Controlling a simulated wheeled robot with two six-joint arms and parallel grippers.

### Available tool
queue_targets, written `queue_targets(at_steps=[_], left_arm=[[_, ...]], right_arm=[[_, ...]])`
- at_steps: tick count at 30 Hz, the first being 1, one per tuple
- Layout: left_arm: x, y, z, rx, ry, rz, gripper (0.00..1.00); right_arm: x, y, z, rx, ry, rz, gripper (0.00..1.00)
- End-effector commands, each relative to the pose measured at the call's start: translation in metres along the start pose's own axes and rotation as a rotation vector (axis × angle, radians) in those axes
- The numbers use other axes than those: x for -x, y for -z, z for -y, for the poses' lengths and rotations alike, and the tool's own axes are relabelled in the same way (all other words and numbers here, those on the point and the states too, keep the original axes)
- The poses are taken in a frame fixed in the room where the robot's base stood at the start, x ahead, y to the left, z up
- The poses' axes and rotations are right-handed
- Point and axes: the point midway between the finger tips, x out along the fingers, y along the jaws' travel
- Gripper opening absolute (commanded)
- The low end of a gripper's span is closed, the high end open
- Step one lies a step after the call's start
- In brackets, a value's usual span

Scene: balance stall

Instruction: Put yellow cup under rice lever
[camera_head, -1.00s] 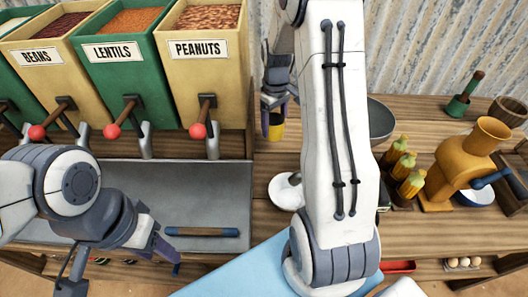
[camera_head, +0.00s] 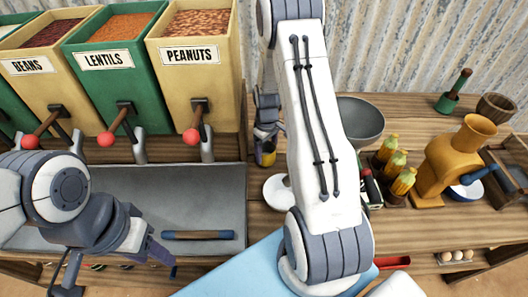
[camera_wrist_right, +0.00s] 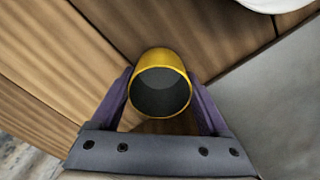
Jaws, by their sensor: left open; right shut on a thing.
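The yellow cup (camera_head: 268,158) is at the left end of the wooden counter, just right of the dispensers. My right gripper (camera_head: 267,136) is shut on it; in the right wrist view the cup (camera_wrist_right: 160,66) sits between the two purple fingers (camera_wrist_right: 163,105), its dark open mouth showing. I cannot tell whether it touches the counter. No label reading rice shows. Red-knobbed levers stand under the beans (camera_head: 31,141), lentils (camera_head: 106,138) and peanuts (camera_head: 191,136) bins. A green bin at the left edge shows no readable label. My left gripper (camera_head: 160,260) is open and empty above the front edge.
A grey metal tray (camera_head: 215,205) lies below the levers, with a blue-and-wood bar (camera_head: 198,235) on it.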

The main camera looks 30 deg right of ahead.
Motion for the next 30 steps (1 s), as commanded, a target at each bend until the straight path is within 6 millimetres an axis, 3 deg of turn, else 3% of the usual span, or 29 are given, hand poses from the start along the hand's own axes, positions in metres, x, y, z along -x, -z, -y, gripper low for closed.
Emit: queue_targets(at_steps=[5,6,7,14,19,30], left_arm=[[-0.003,0.000,0.000,0.000,0.000,0.000,0.50],[-0.002,0.000,0.000,0.000,0.000,0.000,0.50],[-0.002,0.000,0.000,0.000,0.000,0.000,0.50],[-0.002,0.000,0.000,0.000,0.000,0.000,0.50],[-0.002,0.000,0.000,0.000,0.000,0.000,0.50],[-0.011,-0.001,0.001,0.000,0.000,0.000,0.50]], right_arm=[[-0.004,0.000,0.000,0.001,0.000,0.000,0.24],[-0.003,0.000,0.000,0.001,0.000,0.000,0.87],[-0.003,0.000,0.000,0.001,0.000,0.000,0.98],[-0.002,0.000,0.001,0.001,0.000,0.001,1.00],[0.009,0.001,0.000,0.001,-0.001,-0.002,1.00],[0.085,0.001,-0.001,0.000,-0.003,-0.004,1.00]])
